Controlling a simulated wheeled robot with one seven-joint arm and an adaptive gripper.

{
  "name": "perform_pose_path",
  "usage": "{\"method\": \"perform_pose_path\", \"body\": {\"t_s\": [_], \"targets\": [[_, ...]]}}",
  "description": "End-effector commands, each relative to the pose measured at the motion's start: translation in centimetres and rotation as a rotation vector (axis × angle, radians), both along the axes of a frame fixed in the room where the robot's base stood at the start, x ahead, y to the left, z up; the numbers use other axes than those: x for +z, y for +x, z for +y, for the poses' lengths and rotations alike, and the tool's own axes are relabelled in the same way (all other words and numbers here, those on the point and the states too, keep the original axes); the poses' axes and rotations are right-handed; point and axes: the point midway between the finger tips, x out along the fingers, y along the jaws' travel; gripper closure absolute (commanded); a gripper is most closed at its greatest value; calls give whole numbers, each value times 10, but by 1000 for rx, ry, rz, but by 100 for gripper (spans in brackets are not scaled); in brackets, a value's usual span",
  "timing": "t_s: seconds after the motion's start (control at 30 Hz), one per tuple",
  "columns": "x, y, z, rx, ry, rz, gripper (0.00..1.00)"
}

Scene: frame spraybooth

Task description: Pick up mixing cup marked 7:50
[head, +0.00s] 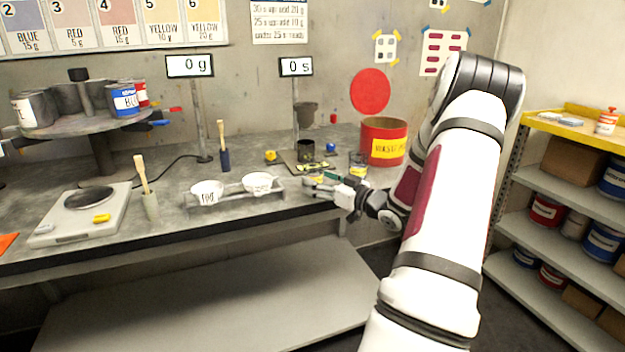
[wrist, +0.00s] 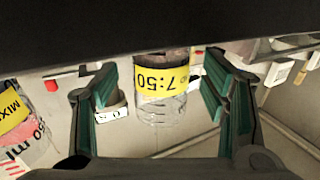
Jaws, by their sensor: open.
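The clear mixing cup marked 7:50 (wrist: 161,84) has a yellow band and shows upside down in the wrist view. It sits between the two green-padded fingers of my gripper (wrist: 160,88), with a visible gap on each side. My gripper is open and empty. In the head view my gripper (head: 325,186) is low over the bench's front right part. Clear cups with yellow bands are small there, and I cannot tell which one is marked 7:50.
Another clear cup (wrist: 20,128) with a yellow band is at the wrist view's left edge. A holder with two white cups (head: 207,192) stands left of my gripper. A red waste bin (head: 384,131) stands behind. The bench (head: 110,235) has some bare room in front.

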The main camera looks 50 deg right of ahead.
Motion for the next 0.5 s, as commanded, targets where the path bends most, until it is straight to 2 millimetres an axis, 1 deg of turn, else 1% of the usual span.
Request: {"method": "perform_pose_path", "body": {"t_s": [0.03, 0.1, 0.17, 0.23, 0.4, 0.43, 0.47, 0.5], "targets": [[0, 9, 1, 2, 0, -2, 33], [0, 19, -1, 2, -1, -2, 33], [0, 25, -1, 2, 0, -1, 33], [0, 28, -2, 1, 0, 0, 33], [0, 28, -2, 0, 0, 0, 33], [0, 28, -2, 0, 0, 0, 38], [0, 28, -2, 0, 0, 0, 44], [0, 28, -2, 0, 0, 0, 53]]}}
